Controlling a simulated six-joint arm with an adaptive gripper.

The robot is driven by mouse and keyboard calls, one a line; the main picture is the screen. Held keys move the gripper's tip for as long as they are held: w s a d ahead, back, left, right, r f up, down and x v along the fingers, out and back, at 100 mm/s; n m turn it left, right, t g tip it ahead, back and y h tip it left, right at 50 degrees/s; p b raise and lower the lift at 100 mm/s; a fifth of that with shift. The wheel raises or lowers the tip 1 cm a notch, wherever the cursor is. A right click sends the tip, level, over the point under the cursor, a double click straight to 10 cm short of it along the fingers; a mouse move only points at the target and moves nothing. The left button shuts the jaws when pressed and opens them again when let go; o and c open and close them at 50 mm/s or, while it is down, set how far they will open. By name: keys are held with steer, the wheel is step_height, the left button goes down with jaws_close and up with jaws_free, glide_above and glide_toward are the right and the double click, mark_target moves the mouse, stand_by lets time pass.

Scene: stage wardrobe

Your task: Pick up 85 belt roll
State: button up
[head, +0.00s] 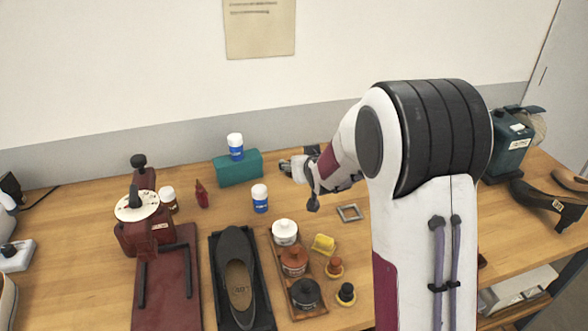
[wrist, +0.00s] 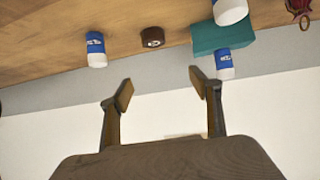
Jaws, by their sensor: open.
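A small dark brown roll (wrist: 152,37) with a pale label on its face sits on the wooden table in the wrist view; the label is too small to read. It looks like the belt roll. My gripper (wrist: 160,88) is open and empty, its two fingers spread below the roll in that picture, with a gap between them and it. In the head view my gripper (head: 298,178) is above the back of the table, right of the teal box (head: 238,168). I cannot make out the roll there; my gripper and arm probably hide it.
In the wrist view, which is upside down, a blue-and-white bottle (wrist: 95,50) stands left of the roll and the teal box (wrist: 222,36) right of it. Another such bottle (head: 260,198) stands nearer. A square metal frame (head: 349,212) lies on the table, right of my gripper.

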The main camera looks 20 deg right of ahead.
steer(key=shift+t, duration=0.9)
steer(key=w+f, duration=0.2)
steer(key=f, duration=0.1)
steer(key=w+d+f, duration=0.1)
steer(key=w+f, duration=0.1)
steer(key=f, duration=0.1)
steer(key=w+f, duration=0.2)
steer(key=f, duration=0.1)
steer(key=shift+w+d+f, duration=0.25)
steer(key=shift+w, duration=0.05)
steer(key=shift+w, duration=0.1)
steer(key=shift+x, duration=1.2)
steer(key=shift+w+f, duration=0.1)
steer(key=shift+x, duration=2.45)
steer(key=shift+c, duration=0.5)
steer(key=shift+d, duration=0.1)
steer(key=c, duration=1.1)
